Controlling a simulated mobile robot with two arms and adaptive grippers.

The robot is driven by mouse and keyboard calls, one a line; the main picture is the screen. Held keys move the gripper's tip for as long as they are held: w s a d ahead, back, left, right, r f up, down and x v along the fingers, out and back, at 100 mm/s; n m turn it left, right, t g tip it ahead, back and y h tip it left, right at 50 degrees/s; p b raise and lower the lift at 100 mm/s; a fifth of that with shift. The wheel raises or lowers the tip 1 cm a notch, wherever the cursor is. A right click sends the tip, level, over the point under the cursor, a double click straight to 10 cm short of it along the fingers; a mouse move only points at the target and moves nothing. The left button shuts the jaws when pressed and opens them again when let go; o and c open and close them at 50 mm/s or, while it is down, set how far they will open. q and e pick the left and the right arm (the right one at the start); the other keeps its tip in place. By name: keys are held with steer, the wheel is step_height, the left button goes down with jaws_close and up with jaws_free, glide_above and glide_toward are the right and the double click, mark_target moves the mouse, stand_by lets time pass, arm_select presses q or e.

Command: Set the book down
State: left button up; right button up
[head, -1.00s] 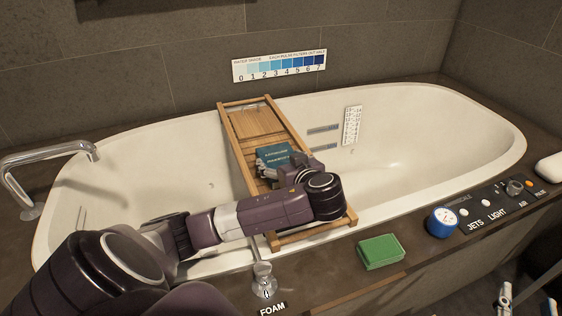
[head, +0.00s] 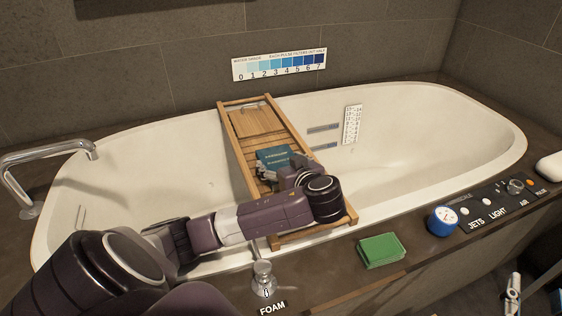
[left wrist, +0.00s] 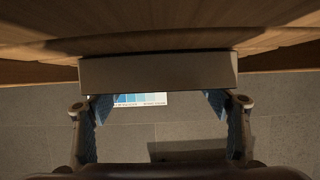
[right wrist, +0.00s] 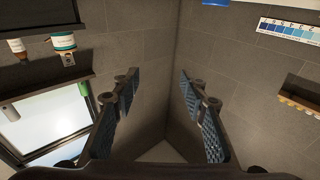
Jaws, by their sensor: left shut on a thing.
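The blue-green book (head: 273,155) is over the middle of the wooden bath tray (head: 252,124). My left gripper (head: 282,172) is shut on its near end. In the left wrist view the book shows as a pale brown slab (left wrist: 158,73) across the fingers, close to a wooden surface. I cannot tell whether the book touches the tray. My right gripper (right wrist: 160,88) is open and empty in the right wrist view, with a tiled wall corner beyond it.
The tray spans the white bathtub (head: 440,135). A metal faucet (head: 50,155) stands at the left. The tray's far part is bare.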

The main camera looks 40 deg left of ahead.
arm_select(q)
steer(key=o, duration=1.3)
steer(key=shift+o, duration=0.3)
